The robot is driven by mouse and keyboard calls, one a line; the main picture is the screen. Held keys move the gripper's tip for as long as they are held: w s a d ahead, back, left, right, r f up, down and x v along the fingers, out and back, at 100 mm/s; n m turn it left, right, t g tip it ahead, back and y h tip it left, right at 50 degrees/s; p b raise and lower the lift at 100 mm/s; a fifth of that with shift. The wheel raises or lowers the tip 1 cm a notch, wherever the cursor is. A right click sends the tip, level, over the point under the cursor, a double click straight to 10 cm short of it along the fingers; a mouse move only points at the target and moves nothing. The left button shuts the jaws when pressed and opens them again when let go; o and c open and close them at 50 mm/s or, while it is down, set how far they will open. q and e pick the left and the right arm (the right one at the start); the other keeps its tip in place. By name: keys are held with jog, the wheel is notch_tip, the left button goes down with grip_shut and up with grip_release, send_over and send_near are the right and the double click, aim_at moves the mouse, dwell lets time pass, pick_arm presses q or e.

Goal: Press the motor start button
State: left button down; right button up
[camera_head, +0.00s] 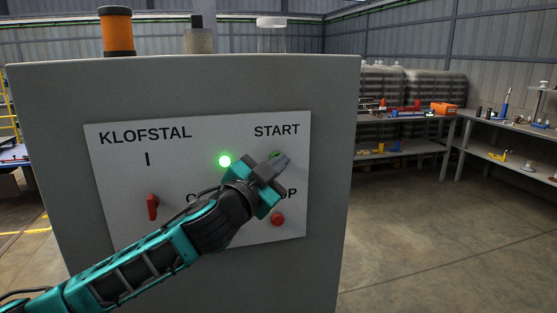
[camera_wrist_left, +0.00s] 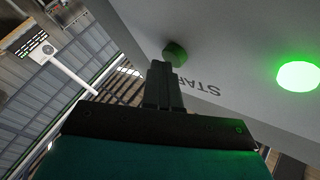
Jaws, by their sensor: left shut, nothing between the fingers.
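The green start button (camera_head: 275,154) sits under the word START on the white panel (camera_head: 110,215) of a grey cabinet. My left gripper (camera_head: 281,162) is in front of the panel and partly covers the button. In the left wrist view, the shut fingertips (camera_wrist_left: 160,68) are empty and close to the dark green button (camera_wrist_left: 175,51), which stands out from the panel. I cannot tell whether they touch it. A green lamp (camera_head: 225,161) is lit left of the gripper; it also glows in the left wrist view (camera_wrist_left: 298,76). My right gripper is not in view.
A red stop button (camera_head: 278,219) is just below my left gripper. A red rotary handle (camera_head: 152,207) is at the panel's left. An orange beacon (camera_head: 117,32) tops the cabinet. Workbenches (camera_head: 415,118) stand at the back right, with clear floor before them.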

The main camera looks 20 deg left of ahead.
pick_arm(q)
jog(key=shift+s+d, duration=0.35)
jog(key=shift+s, duration=0.3)
jog(key=s+d, duration=0.1)
jog(key=s, duration=0.1)
jog(key=s+d, duration=0.2)
jog(key=shift+p, duration=0.35)
jog(key=shift+a, duration=0.1)
dwell(0.4)
